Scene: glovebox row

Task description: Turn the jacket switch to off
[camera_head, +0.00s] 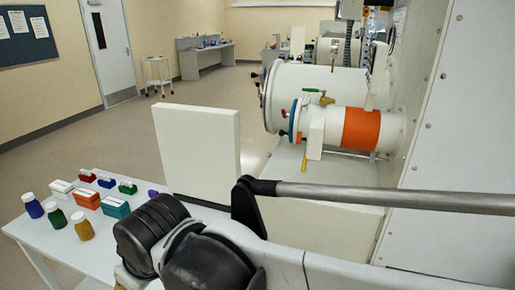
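An orange band (361,129) wraps the small white cylinder (393,131) on the glovebox wall at the right; it may be the jacket. I cannot make out a jacket switch or its setting. A narrow white part (315,138) with a yellow lower end stands in front of the small cylinder; I cannot tell what it is. My gripper does not show; black and white parts of my arm fill the bottom middle.
A white table (50,246) at the lower left holds several bottles and small coloured boxes. A pale upright panel (199,142) stands between it and the large white cylinder (297,93). A grey bar (400,197) crosses the lower right. Open floor (120,135) lies at the left.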

